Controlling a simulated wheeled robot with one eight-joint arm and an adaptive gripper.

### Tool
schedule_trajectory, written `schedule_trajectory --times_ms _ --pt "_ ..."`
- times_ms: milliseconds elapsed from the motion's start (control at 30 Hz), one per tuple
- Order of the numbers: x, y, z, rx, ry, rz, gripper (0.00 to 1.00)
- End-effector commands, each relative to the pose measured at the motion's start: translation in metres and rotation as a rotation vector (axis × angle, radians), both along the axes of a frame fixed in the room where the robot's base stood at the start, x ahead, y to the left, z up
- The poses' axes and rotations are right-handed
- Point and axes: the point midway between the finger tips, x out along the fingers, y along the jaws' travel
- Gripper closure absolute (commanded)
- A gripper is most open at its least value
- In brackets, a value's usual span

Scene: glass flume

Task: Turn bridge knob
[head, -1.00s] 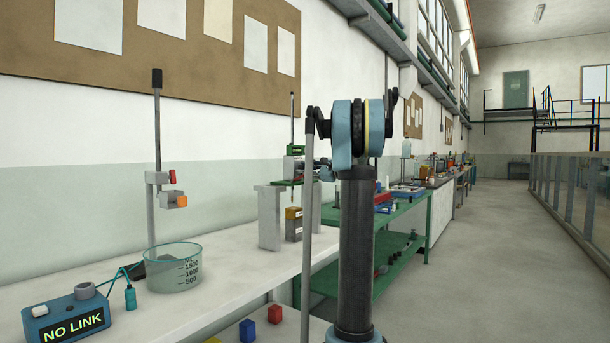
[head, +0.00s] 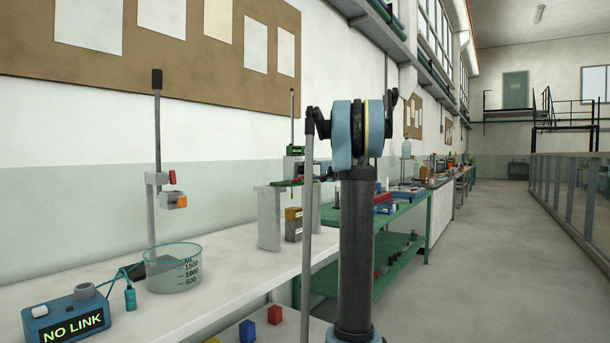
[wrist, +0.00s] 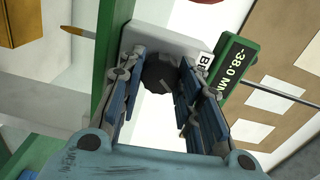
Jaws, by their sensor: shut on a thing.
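In the wrist view, a dark round knob (wrist: 158,75) sits on a pale grey block (wrist: 155,40) with a partly hidden label starting with B. My gripper (wrist: 161,66) has its fingers on either side of the knob and is shut on it. In the head view, the green display (head: 295,150) stands over the grey bridge stand (head: 270,217). My gripper (head: 303,170) is small there, and my own arm covers part of it.
A beaker (head: 173,268) and a blue box (head: 66,318) reading NO LINK stand on the pale bench (head: 225,285). A clamp stand (head: 155,180) rises behind the beaker. Green shelving (head: 400,255) lies beyond. The aisle at the right is clear.

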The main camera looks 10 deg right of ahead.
Motion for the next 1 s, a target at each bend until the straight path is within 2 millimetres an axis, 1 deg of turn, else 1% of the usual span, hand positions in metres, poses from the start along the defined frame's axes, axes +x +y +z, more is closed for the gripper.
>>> schedule_trajectory --times_ms 33,333,833,867,900,933,1000 --pt "-0.0010 -0.0001 -0.0028 -0.021 -0.014 0.001 0.92" --pt "-0.0008 -0.0006 -0.0028 -0.088 -0.079 -0.001 0.92" --pt "-0.0006 -0.0011 -0.0029 -0.098 -0.089 -0.002 0.92" --pt "-0.0006 -0.0011 -0.0029 -0.098 -0.089 -0.002 0.61" --pt "-0.0005 -0.0011 -0.0029 -0.098 -0.089 -0.002 0.52" --pt "-0.0005 -0.0011 -0.0027 -0.098 -0.089 -0.002 0.48" --pt "-0.0004 -0.0009 -0.0021 -0.095 -0.090 -0.001 0.48"
